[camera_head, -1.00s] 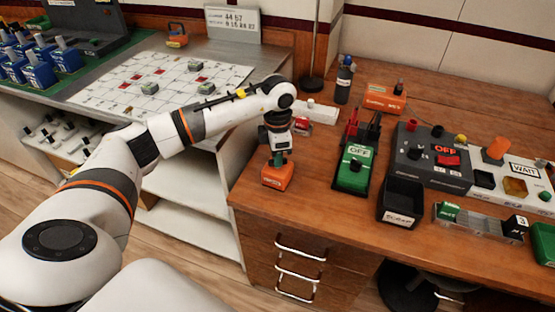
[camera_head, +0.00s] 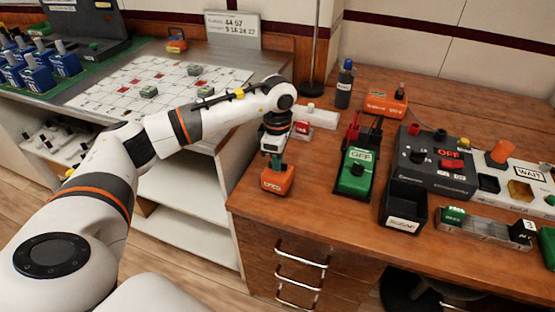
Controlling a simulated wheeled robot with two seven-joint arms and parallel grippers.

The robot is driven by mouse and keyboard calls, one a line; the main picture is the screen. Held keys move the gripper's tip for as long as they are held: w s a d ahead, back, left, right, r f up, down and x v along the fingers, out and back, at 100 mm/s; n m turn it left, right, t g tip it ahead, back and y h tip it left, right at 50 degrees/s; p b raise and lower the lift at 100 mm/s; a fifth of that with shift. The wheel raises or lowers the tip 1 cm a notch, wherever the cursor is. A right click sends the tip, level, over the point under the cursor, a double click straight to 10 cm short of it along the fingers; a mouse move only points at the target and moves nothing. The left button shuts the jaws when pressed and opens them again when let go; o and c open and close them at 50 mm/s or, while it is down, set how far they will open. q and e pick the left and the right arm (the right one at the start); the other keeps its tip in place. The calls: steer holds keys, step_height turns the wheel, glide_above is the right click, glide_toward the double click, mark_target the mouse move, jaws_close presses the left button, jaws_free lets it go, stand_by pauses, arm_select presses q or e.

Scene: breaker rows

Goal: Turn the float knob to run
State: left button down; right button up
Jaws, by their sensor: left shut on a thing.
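My left gripper (camera_head: 274,161) points straight down over a small orange box (camera_head: 277,182) near the front left corner of the wooden desk. It is shut on the green knob (camera_head: 276,164) on top of that box; the fingers hide part of the knob. The label on the box's front is too small to read, so I cannot tell which way the knob points. A second orange box (camera_head: 385,105) with a dark knob stands further back. My right gripper is not in view.
A green box marked OFF (camera_head: 355,183), a black bin (camera_head: 403,207) and a dark panel marked OFF (camera_head: 433,170) stand to the right. A bottle (camera_head: 344,84) and a white device (camera_head: 317,117) stand behind. The desk's front edge (camera_head: 300,226) is close.

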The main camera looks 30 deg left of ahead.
arm_select(q)
steer(key=c, duration=1.5)
jaws_free()
steer(key=shift+o, duration=0.2)
step_height(320, 180, up, 12)
